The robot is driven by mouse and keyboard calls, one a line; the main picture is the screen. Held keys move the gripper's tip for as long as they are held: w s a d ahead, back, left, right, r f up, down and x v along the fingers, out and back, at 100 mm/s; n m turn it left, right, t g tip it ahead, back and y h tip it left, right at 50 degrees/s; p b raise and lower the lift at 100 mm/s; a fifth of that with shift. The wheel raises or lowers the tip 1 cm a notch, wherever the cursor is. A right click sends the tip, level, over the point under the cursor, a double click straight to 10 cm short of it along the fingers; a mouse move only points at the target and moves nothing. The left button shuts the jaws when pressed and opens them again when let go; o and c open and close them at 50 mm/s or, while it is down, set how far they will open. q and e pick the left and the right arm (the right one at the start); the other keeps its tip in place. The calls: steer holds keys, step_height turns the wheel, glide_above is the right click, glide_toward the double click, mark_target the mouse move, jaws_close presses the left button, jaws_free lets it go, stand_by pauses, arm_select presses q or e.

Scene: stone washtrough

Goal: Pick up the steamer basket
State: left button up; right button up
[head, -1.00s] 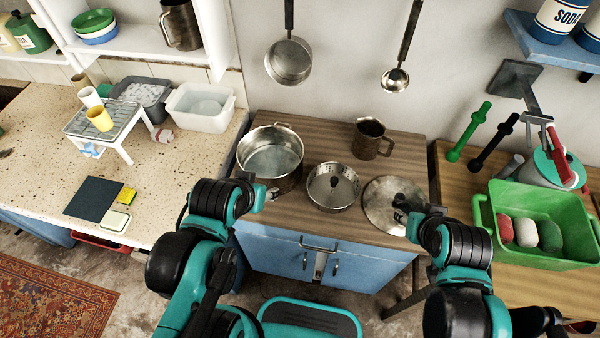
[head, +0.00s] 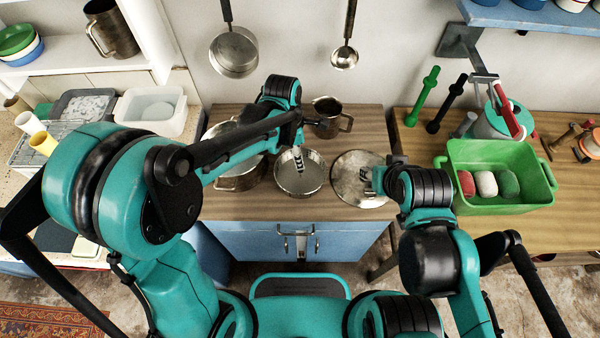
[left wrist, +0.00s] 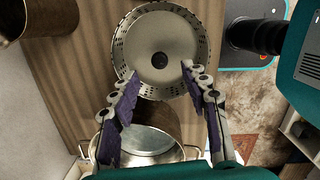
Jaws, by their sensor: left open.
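The steamer basket (head: 312,177) is a round, shallow metal pan with a perforated rim and a dark centre knob. It sits on the wooden cabinet top between the pot and the lid. In the left wrist view the basket (left wrist: 145,60) lies just beyond my fingertips, its knob roughly between them. My left gripper (head: 299,158) is over the basket and partly hides it in the head view; the left wrist view shows its fingers (left wrist: 158,72) spread and empty. My right gripper (head: 376,179) is at the lid (head: 350,182); its jaw state is unclear.
A large pot (head: 236,182) stands left of the basket, partly behind my left arm. A dark mug (head: 327,118) stands behind it. A green tub (head: 495,200) is on the right-hand bench. A pan (head: 233,52) and a ladle (head: 344,57) hang on the wall.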

mark_target(301, 174)
arm_select(q)
steer(key=f, duration=0.2)
steer(key=f+b, duration=0.1)
steer(key=shift+d, duration=0.25)
step_height(301, 174, down, 5)
steer(key=shift+w+d+f+b, duration=0.1)
steer(key=shift+w+d+b, duration=0.05)
steer(key=shift+b, duration=0.9)
steer(key=shift+c, duration=0.5)
jaws_close()
